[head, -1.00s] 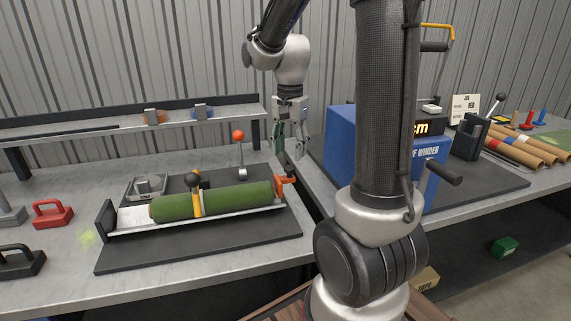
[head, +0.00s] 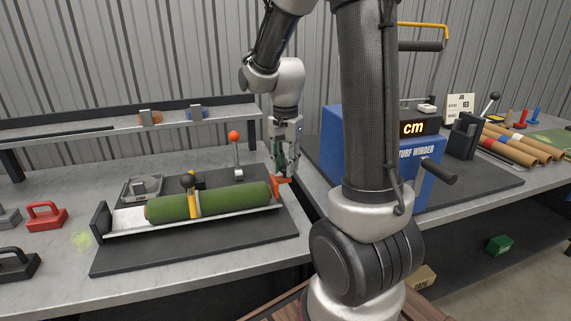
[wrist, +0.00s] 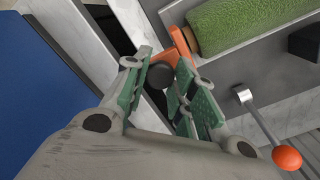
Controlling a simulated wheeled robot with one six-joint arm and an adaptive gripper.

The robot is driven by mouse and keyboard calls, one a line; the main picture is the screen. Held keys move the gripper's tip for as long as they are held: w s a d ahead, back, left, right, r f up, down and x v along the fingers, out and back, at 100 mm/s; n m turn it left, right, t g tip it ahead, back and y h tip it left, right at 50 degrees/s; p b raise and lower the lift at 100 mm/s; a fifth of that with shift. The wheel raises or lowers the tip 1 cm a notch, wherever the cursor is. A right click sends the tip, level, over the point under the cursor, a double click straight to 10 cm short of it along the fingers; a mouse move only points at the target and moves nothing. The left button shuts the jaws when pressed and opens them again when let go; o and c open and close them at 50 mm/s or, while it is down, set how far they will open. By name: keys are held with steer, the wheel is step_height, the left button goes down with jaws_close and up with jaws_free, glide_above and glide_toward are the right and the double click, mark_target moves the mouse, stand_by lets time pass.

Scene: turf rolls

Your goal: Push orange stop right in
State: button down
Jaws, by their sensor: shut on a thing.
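The orange stop (head: 281,186) stands at the right end of the tray (head: 125,218), which holds a green turf roll (head: 225,200). In the wrist view the orange stop (wrist: 182,46) is close to the roll's end (wrist: 194,38); I cannot tell whether they touch. My gripper (head: 284,171) is down at the stop. In the wrist view my gripper (wrist: 164,66) has its green-padded fingers on either side of the stop's dark round knob (wrist: 160,75) and is shut on it. The fingers hide part of the stop.
A lever with an orange-red ball (head: 234,136) stands behind the roll, close to my gripper. A yellow clamp (head: 194,202) crosses the roll. The blue turf winder (head: 340,140) stands to the right, past a gap between the benches. A shelf (head: 60,135) runs behind.

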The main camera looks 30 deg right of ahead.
steer(key=w+a, duration=0.1)
steer(key=a, duration=0.5)
steer(key=w+a, duration=0.1)
steer(key=a, duration=0.2)
steer(key=shift+w, duration=0.35)
steer(key=c, duration=1.1)
jaws_free()
steer(key=shift+a, duration=0.15)
steer(key=shift+c, duration=0.2)
steer(key=shift+r, duration=0.15)
step_height(320, 180, up, 12)
